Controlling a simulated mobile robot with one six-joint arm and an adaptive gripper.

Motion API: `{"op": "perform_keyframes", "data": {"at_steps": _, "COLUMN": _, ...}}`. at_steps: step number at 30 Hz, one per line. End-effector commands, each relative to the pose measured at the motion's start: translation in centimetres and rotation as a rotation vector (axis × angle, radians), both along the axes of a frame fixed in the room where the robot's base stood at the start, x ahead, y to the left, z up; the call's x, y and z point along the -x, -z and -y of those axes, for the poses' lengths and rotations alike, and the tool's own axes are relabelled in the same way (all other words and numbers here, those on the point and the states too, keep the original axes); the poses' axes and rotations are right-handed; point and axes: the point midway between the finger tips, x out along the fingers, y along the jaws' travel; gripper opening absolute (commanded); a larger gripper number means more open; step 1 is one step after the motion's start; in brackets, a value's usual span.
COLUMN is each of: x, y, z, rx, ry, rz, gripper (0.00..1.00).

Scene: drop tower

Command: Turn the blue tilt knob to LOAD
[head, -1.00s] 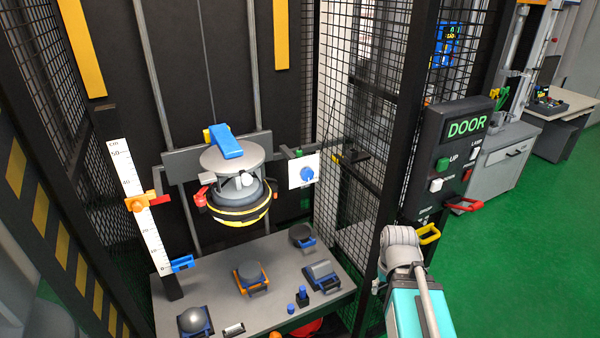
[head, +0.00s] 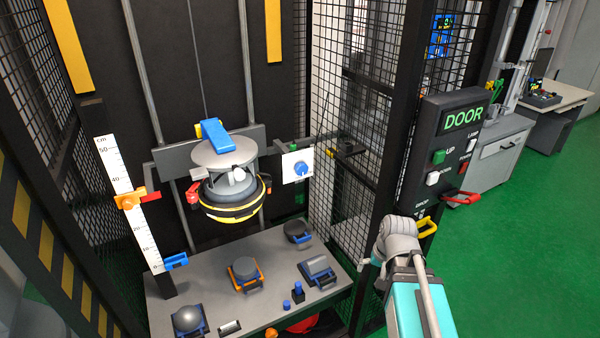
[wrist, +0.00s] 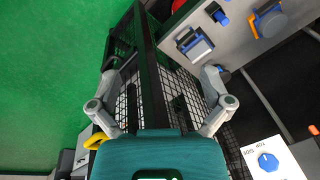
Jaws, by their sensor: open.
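The blue tilt knob (head: 301,168) sits on a white plate (head: 291,178) to the right of the drop carriage (head: 228,180). The knob also shows at the bottom right of the wrist view (wrist: 268,162), with a pale pointer mark and small lettering on the plate that I cannot read surely. My gripper (wrist: 160,85) is open and empty in the wrist view, its two fingers spread wide, with the knob outside them to the lower right. The gripper's fingers are not clear in the head view, where my arm stands at the lower right.
A mesh guard and dark post (head: 385,130) stand between my arm and the tower. The DOOR panel (head: 450,150) has buttons and red and yellow handles. A grey table (head: 262,287) below the carriage holds several weights. Green floor (head: 530,260) is clear at right.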

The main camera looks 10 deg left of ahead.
Motion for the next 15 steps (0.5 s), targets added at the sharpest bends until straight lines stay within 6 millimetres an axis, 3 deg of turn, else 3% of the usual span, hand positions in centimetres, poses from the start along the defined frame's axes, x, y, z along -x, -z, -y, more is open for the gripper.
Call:
{"op": "perform_keyframes", "data": {"at_steps": 7, "x": -6.9, "y": 0.8, "z": -6.6, "rx": -0.349, "ry": 0.303, "rz": 0.112, "gripper": 1.0}}
{"op": "perform_keyframes", "data": {"at_steps": 15, "x": -14.4, "y": -1.5, "z": -13.2, "rx": -0.855, "ry": 0.735, "rz": 0.09, "gripper": 1.0}}
